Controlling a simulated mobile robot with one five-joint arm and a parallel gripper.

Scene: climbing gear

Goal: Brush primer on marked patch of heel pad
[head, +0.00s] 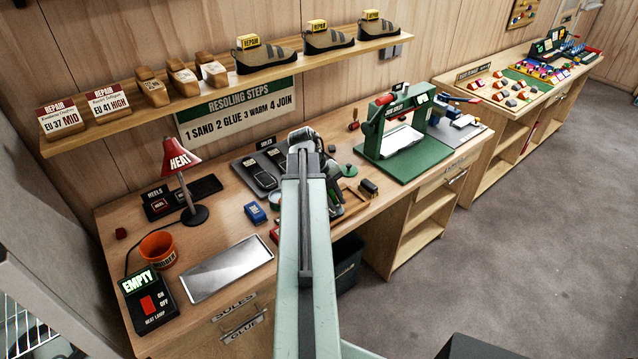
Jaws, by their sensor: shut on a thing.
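My gripper (336,205) is over the middle of the workbench, at the end of my raised arm. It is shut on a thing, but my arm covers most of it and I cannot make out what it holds. A dark tray labelled HEELS (153,214) lies at the back left with dark, red-labelled pieces in it. No marked patch can be made out at this distance. A small blue tin or box (255,213) stands left of my arm. A green round-based item (348,170) is just right of my arm. Neither primer nor brush can be identified surely.
A red heat lamp (182,170), an orange cup (158,249), an EMPTY switch box (149,298) and a bare metal tray (228,270) occupy the left. A green press (395,130) stands right. A shelf (230,80) with shoes hangs above.

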